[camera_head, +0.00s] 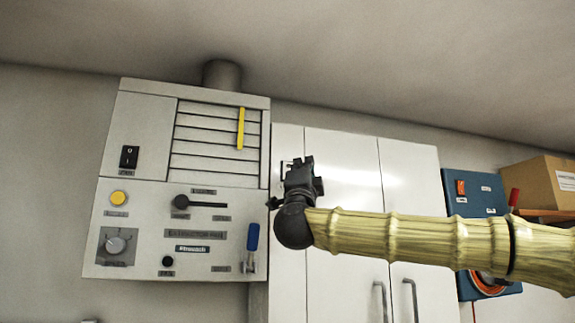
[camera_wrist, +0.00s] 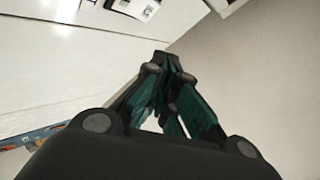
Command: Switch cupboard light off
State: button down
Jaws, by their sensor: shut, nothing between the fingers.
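My gripper (camera_head: 302,165) is shut and empty, pointing up in front of the white cupboard (camera_head: 345,250) in the head view. In the wrist view its fingertips (camera_wrist: 165,60) are together. A small dark-outlined plate (camera_head: 285,167) shows on the upper left of the cupboard, just left of my gripper and partly hidden by it. In the wrist view a white plate with dark markings (camera_wrist: 136,6) is cut off by the top edge, beyond the fingertips. I cannot tell its switch position or whether the fingers touch it.
A grey extractor fan panel (camera_head: 150,235) stands at left, with a black rocker (camera_head: 129,156), yellow button (camera_head: 119,197), knob (camera_head: 116,244) and blue lever (camera_head: 252,240). At right are a blue panel (camera_head: 465,200) and a cardboard box (camera_head: 540,180). The ceiling is close above.

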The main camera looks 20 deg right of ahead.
jog(key=w+p, duration=0.1)
jog(key=w, duration=0.1)
jog(key=w+r, duration=0.1)
jog(key=w, duration=0.1)
jog(key=shift+w+r+p, duration=0.15)
jog(key=shift+r+p, duration=0.05)
jog(key=shift+p, duration=0.2)
dwell(0.4)
jog(key=shift+w+a+r+b, duration=0.15)
jog(key=shift+w+b, duration=0.15)
jog(key=shift+w, duration=0.45)
dwell(1.8)
jog(key=shift+s, duration=0.2)
jog(key=shift+s+b, duration=0.65)
jog(key=shift+b, duration=0.2)
